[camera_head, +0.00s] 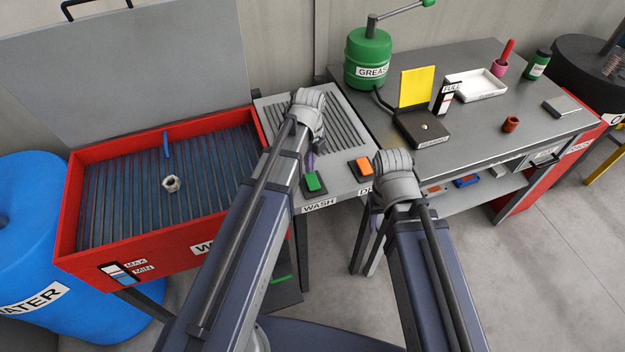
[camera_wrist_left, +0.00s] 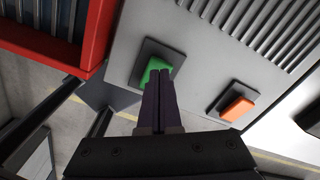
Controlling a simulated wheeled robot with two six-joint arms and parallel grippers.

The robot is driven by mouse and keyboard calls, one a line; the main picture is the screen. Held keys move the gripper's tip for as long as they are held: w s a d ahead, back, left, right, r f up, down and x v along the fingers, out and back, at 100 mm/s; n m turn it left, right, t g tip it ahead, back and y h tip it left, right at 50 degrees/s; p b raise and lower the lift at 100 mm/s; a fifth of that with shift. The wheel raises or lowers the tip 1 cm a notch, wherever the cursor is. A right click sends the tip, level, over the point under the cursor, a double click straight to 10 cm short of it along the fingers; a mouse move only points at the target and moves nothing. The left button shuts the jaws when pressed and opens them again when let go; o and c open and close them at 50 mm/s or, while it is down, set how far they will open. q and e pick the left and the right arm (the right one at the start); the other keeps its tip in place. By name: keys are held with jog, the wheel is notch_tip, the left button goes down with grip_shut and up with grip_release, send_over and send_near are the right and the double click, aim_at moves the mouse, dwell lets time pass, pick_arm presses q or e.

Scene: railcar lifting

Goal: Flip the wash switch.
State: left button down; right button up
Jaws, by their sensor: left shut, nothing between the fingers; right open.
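The wash switch (camera_head: 312,183) is a green rocker on a dark plate at the front of the grey panel, above the WASH label (camera_head: 319,204). In the left wrist view the green switch (camera_wrist_left: 152,68) is partly hidden behind my fingertips. My left gripper (camera_head: 310,162) is shut and empty, its closed fingers (camera_wrist_left: 160,74) pointing at the switch. They overlap it in that view; I cannot tell whether they touch. My right gripper (camera_head: 374,206) is open in front of the panel's right edge, mostly hidden by its own wrist.
An orange switch (camera_head: 364,167) is right of the green one and shows in the wrist view (camera_wrist_left: 237,109). A red wash basin (camera_head: 69,215) with a nut (camera_head: 171,184) is at left. A grey bench (camera_head: 470,125) with a green grease can (camera_head: 368,60) is at right.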

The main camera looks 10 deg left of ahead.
aim_at(310, 175)
pick_arm(q)
jog(key=shift+f+b, duration=1.1)
dwell(0.6)
jog(key=shift+r, duration=0.2)
notch_tip(310, 175, up, 7)
jog(key=p, duration=0.7)
jog(key=shift+f, duration=0.1)
dwell(0.3)
